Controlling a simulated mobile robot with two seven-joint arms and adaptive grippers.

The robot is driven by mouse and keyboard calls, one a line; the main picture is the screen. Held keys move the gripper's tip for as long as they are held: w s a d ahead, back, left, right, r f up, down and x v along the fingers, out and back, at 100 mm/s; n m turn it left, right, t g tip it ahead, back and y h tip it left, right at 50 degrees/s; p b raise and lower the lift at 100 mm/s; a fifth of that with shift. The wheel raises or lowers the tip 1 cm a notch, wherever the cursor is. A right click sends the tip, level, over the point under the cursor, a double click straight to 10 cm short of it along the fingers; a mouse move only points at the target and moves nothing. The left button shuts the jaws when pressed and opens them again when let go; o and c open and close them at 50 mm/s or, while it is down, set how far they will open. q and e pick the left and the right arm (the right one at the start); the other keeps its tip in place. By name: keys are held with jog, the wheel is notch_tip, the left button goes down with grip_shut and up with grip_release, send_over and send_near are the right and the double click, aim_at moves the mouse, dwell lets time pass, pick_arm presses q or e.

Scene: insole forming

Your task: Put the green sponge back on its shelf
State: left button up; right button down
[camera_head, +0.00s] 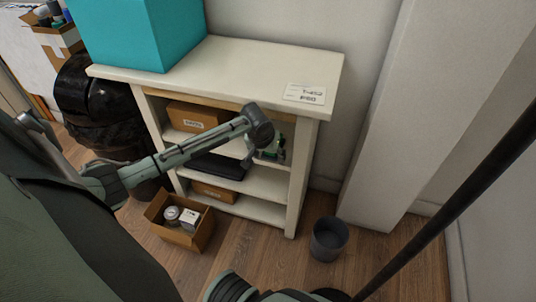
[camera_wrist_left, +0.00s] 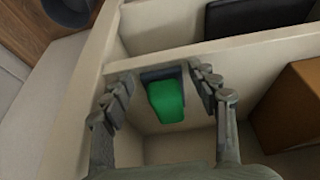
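The green sponge (camera_wrist_left: 167,102) has a dark layer at one end and is in the upper right compartment of the white shelf unit (camera_head: 297,185). In the left wrist view it lies between my left gripper's fingertips (camera_wrist_left: 162,78), by the shelf board's front edge. The fingers look spread, with narrow gaps beside the sponge; whether it rests on the board is hard to tell. In the head view my left gripper (camera_head: 250,156) reaches into the compartment, with green (camera_head: 273,150) just right of it. My right gripper is not clearly visible.
A cardboard box (camera_head: 196,116) shares the upper compartment. A black item (camera_head: 217,167) sits on the shelf below. A teal box (camera_head: 135,32) stands on top. A grey bin (camera_head: 329,239) and an open carton (camera_head: 181,238) stand on the floor.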

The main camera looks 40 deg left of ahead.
dwell(0.3)
pick_arm(q)
jog(key=shift+s+r, duration=0.1)
jog(key=shift+r, duration=0.3)
jog(key=p+v, duration=0.2)
jog(key=v, duration=0.9)
jog(key=s+d+f+m, duration=0.1)
jog(key=s+d+f, duration=0.1)
jog(key=s+f, duration=0.5)
jog(key=s+d+f+m+g, duration=0.1)
jog(key=s+d+f+m, duration=0.1)
jog(key=s+f, duration=0.4)
jog(key=s+d+f+m, duration=0.2)
jog(key=s+d+f, duration=0.2)
jog(key=s+f, duration=0.3)
jog(key=shift+s+d+f+g, duration=0.1)
jog(key=shift+s+f+g, duration=0.05)
jog(key=shift+f, duration=1.25)
jog(key=shift+s+d+f+g, duration=0.1)
jog(key=shift+s+f+g, duration=0.05)
jog(key=shift+f, duration=1.2)
pick_arm(e)
jog(key=f, duration=0.3)
jog(key=shift+s+a+f, duration=0.1)
jog(key=shift+s+f, duration=0.25)
jog(key=shift+s, duration=0.05)
